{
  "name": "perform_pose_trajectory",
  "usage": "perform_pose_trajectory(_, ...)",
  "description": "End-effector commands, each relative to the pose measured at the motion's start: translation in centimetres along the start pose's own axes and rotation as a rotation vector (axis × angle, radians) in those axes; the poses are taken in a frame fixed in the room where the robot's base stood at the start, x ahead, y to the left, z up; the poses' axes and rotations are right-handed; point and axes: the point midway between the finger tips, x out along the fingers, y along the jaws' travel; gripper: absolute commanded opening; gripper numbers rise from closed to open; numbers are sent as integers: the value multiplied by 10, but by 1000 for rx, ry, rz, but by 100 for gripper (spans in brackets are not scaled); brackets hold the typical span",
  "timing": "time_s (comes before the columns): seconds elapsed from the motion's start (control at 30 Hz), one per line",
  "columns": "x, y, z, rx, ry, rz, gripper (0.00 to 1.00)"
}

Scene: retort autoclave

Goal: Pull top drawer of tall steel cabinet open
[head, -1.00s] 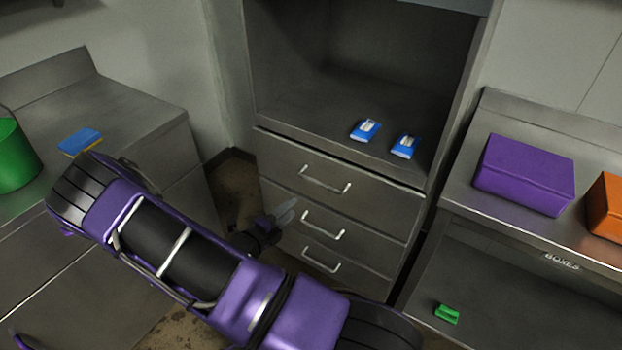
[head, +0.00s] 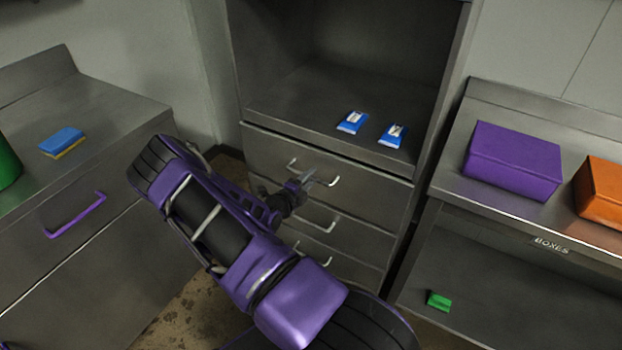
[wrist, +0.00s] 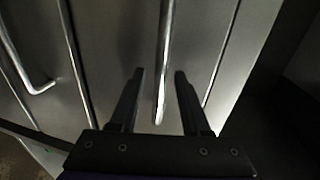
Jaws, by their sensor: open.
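The tall steel cabinet (head: 232,70) stands in the middle of the head view, with an open compartment above three drawers. The top drawer (head: 375,190) looks shut; its pale bar handle (head: 334,181) is partly hidden by my gripper (head: 305,179). In the wrist view my gripper (wrist: 159,72) is open, and the top drawer's handle (wrist: 166,40) runs between its two fingers in the picture. I see no clear contact, and I cannot tell how deep the handle sits between them. The middle drawer's handle (head: 316,222) shows just below my gripper.
Two blue packets (head: 352,122) lie on the compartment floor. A left counter (head: 110,110) holds a blue-and-yellow sponge (head: 62,141) and a green container (head: 8,165). The right bench (head: 470,205) holds a purple box (head: 512,160) and an orange box (head: 602,190); a green item (head: 439,300) lies below.

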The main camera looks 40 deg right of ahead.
Motion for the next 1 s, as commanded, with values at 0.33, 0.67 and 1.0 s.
perform_pose_trajectory(0.33,8,0,0,-1,0,0,47)
perform_pose_trajectory(0.67,8,0,0,-1,0,0,0)
perform_pose_trajectory(1.0,8,0,0,-1,0,0,0)
